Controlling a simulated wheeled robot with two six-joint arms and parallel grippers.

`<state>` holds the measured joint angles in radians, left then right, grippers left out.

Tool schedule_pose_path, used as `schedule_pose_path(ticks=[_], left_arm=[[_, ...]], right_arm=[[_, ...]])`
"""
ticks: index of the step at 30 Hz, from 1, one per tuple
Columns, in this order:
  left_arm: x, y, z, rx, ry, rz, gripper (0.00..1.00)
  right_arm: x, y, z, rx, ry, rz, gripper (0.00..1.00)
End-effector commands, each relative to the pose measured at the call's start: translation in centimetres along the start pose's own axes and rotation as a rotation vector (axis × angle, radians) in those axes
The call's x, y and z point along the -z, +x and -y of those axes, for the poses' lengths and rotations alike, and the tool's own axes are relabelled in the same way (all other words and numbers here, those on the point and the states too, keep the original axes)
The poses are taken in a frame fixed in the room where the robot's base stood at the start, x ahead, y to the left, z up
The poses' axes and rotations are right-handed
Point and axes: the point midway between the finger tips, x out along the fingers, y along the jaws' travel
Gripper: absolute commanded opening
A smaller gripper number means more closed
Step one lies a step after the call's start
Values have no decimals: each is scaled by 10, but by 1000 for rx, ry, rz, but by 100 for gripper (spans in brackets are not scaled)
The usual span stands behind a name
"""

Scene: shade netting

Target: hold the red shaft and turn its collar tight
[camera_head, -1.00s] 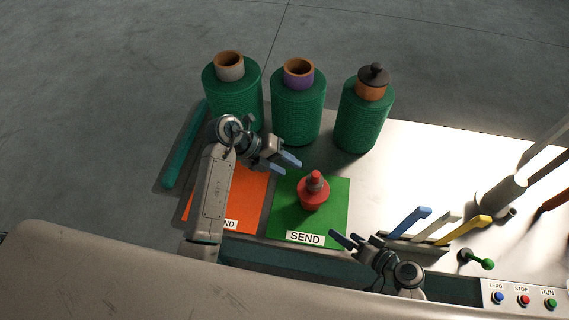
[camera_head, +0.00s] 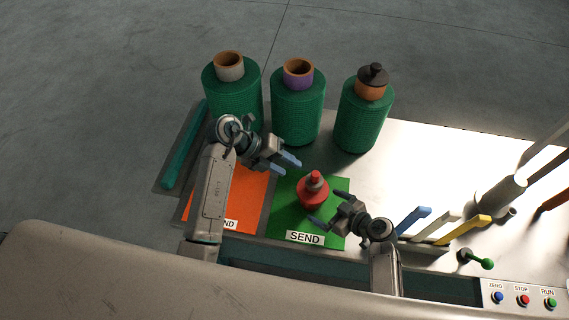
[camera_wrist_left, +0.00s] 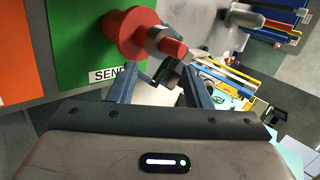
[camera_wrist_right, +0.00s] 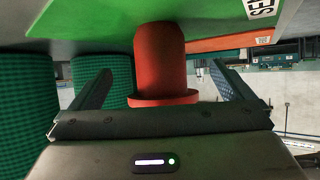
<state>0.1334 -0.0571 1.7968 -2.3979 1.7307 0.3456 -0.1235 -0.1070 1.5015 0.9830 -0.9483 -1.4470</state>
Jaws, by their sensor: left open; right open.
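The red shaft (camera_head: 312,197) stands on the green mat (camera_head: 334,232) labelled SEND. A grey collar (camera_head: 322,184) rings it near its red top, and the collar also shows in the left wrist view (camera_wrist_left: 159,40). My left gripper (camera_head: 294,162) is open and empty, above and behind the shaft on its left. My right gripper (camera_head: 325,208) is open, low at the shaft's front right. In the right wrist view the shaft's red body (camera_wrist_right: 160,55) lies between the spread fingers; contact cannot be told, and no collar is visible there.
Three green net rolls (camera_head: 298,110) stand behind the mats; the right one has a dark cap (camera_head: 374,74). An orange mat (camera_head: 243,205) lies left. Blue, white and yellow handles (camera_head: 470,229) and a button panel (camera_head: 524,297) are at right.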

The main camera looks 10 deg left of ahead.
Motion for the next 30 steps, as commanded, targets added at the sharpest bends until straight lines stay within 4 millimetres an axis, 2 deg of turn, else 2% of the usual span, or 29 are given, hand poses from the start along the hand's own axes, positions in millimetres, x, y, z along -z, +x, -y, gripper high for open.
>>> schedule_pose_path(ticks=[6, 12, 18, 26, 30], left_arm=[[0, 0, 0, 0, 0, 0, 44], [0, 0, 0, 0, 0, 0, 44], [0, 0, 0, 0, 0, 0, 44], [0, 0, 0, 0, 0, 0, 44], [0, 0, 0, 0, 0, 0, 44]], right_arm=[[1, 33, 0, 1, 1, -1, 100], [1, 54, 0, 1, 1, -1, 100], [0, 62, 0, -1, 1, 0, 100], [0, 63, 0, 0, 1, 1, 100], [-1, 62, 1, 0, 1, 1, 74]])
